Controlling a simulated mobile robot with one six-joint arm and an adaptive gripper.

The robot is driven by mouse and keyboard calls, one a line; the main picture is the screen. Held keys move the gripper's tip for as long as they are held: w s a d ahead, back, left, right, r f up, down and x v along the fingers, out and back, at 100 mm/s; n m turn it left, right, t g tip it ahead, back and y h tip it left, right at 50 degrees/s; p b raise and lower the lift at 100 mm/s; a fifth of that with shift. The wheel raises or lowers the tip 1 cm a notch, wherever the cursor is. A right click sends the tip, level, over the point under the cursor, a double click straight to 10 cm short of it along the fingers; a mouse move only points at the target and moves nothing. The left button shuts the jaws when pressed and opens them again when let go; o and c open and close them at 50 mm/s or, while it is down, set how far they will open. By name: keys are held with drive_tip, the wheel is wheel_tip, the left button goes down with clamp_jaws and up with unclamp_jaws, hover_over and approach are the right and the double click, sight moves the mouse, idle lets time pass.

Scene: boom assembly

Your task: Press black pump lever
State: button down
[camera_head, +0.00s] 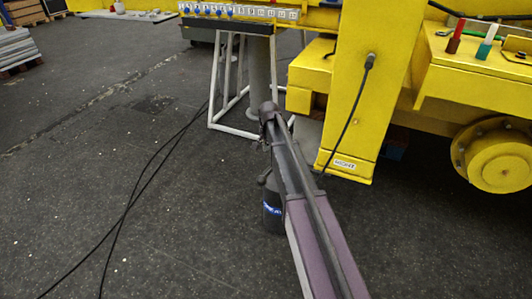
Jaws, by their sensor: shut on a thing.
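I cannot make out a black pump lever for certain. On the yellow machine (355,110) at the upper right, a red-handled part (455,38) and a green-and-white-handled part (487,42) stand upright on a ledge. My arm reaches from the lower right up to the middle of the picture, in front of the machine's foot. A dark part of my arm with a blue-white mark shows beside it. My gripper's fingers cannot be made out, and what they hold is hidden.
A black cable (345,125) hangs from a plug on the yellow upright. Long black cables (140,185) lie on the dark floor at left. A white frame stand (233,126) stands under a numbered panel (240,12). A yellow wheel (497,158) is at right. The left floor is mostly clear.

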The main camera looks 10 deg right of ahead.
drive_tip(key=b, duration=0.9)
hover_over(267, 176)
drive_tip(key=shift+f, duration=4.9)
drive_tip(key=shift+s+a+f+b, duration=0.45)
drive_tip(key=shift+f+b, duration=0.15)
drive_tip(key=shift+b, duration=0.1)
drive_tip(key=shift+s+a+f+b, duration=0.4)
drive_tip(key=shift+f+b, duration=0.2)
drive_tip(key=shift+b, duration=0.1)
